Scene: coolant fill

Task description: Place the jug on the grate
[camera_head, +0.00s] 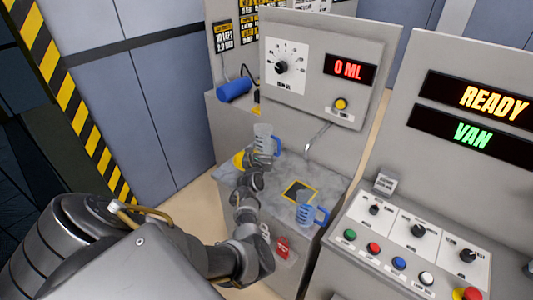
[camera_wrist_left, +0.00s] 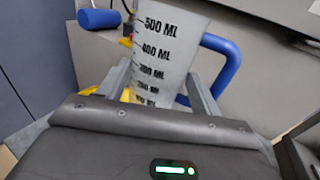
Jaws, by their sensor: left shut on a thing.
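A clear measuring jug (camera_head: 264,136) with a blue handle is in my left gripper (camera_head: 262,160), at the back of the grey counter. In the left wrist view the jug (camera_wrist_left: 165,50) stands between the two fingers, its black ML marks facing me and its blue handle on the right. I cannot tell whether its base touches the counter. The grate (camera_head: 299,191) is a dark square with a yellow border, to the right of and nearer than the held jug. A second jug (camera_head: 306,211) with a blue handle stands at the counter's front right, beside the grate. My right gripper is not in view.
A thin spout (camera_head: 318,138) comes down from the dispenser panel (camera_head: 330,62), whose display reads 0 ML. A blue cylinder (camera_head: 234,90) lies on the ledge at the back left. A button console (camera_head: 410,245) stands at the right, under READY and VAN displays.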

